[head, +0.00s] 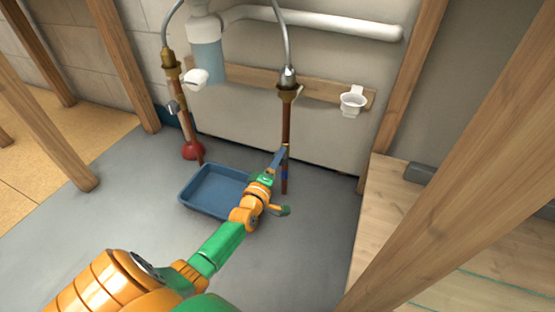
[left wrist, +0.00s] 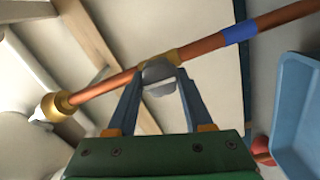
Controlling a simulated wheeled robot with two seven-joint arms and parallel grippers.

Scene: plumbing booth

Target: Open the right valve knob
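The right copper pipe (head: 286,120) stands against the wall, with a blue band (head: 285,174) low on it. My left gripper (head: 279,157) reaches its lower part. In the left wrist view, the grey valve knob (left wrist: 159,74) sits on a yellow fitting (left wrist: 174,57) of the copper pipe (left wrist: 115,82). The fingers of the left gripper (left wrist: 162,80) stand apart, one on each side of the knob at their tips. Whether they touch it I cannot tell. My right gripper is out of view.
A blue tray (head: 213,190) lies on the floor left of the gripper and shows in the left wrist view (left wrist: 298,115). Wooden studs (head: 465,150) frame the right side.

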